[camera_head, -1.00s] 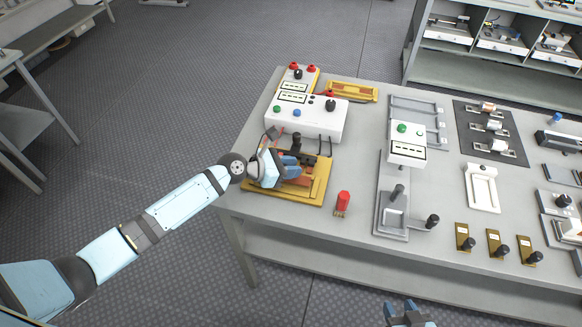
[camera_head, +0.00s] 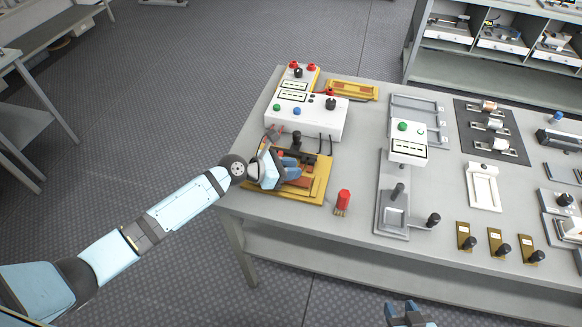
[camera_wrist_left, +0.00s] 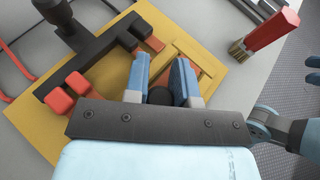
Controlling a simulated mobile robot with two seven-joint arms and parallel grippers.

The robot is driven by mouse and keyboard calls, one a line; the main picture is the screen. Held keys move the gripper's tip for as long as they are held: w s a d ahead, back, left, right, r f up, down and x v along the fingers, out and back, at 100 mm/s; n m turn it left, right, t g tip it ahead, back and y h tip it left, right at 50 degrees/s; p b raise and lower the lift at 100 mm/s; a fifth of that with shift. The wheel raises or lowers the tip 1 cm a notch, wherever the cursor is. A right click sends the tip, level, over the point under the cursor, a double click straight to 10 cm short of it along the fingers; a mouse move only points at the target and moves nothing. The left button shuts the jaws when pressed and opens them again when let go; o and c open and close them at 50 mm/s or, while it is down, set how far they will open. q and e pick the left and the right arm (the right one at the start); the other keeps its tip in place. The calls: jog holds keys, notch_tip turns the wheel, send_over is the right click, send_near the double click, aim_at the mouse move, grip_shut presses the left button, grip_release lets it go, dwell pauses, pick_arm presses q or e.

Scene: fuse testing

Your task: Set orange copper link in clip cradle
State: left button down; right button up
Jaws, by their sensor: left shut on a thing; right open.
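My left gripper (camera_head: 285,172) reaches over the yellow base plate (camera_head: 312,194) at the table's left front. In the left wrist view its blue fingers (camera_wrist_left: 160,85) are shut on a piece with a dark round part (camera_wrist_left: 160,96). A brown-orange part, possibly the copper link (camera_wrist_left: 166,73), shows between the fingertips; its lower side and contact with the plate are hidden. Beside it on the yellow plate stands a black clamp frame (camera_wrist_left: 95,62) with red blocks and an upright black handle. I cannot tell which part is the clip cradle. My right gripper (camera_head: 408,314) is open and empty at the bottom edge.
A grey switch fixture (camera_head: 392,212) and a dark mat (camera_head: 490,130) with clipped cylinders lie right. Table is clear in front of the brush-like piece.

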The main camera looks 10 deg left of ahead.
pick_arm(q)
jog(key=shift+f, duration=0.45)
jog(key=c, duration=0.9)
grip_release()
jog(key=shift+o, duration=0.2)
jog(key=v, duration=1.4)
jog(key=s+d+f+m, duration=0.1)
jog(key=m, duration=0.1)
jog(key=s+f+m+y+p, duration=0.1)
jog(key=s+m, duration=0.1)
jog(key=s+d+f+m+t, duration=0.1)
jog(key=m, duration=0.1)
jog(key=shift+s+d+f+y+p, duration=0.2)
jog(key=shift+d+y+p, duration=0.1)
jog(key=shift+p, duration=0.05)
jog(key=s+f+m+t+y+p, duration=0.1)
jog(key=s+m+y+p, duration=0.1)
jog(key=s+m, duration=0.6)
jog(key=s+d+f+m+t+y+p, duration=0.1)
jog(key=s+f+m+y+p, duration=0.1)
jog(key=s+m, duration=0.6)
jog(key=m+y+p, duration=0.1)
jog(key=m+y, duration=0.1)
jog(key=m, duration=0.3)
jog(key=shift+s+f+m+t, duration=0.2)
jog(key=shift+m+t, duration=0.1)
jog(key=shift+m, duration=0.1)
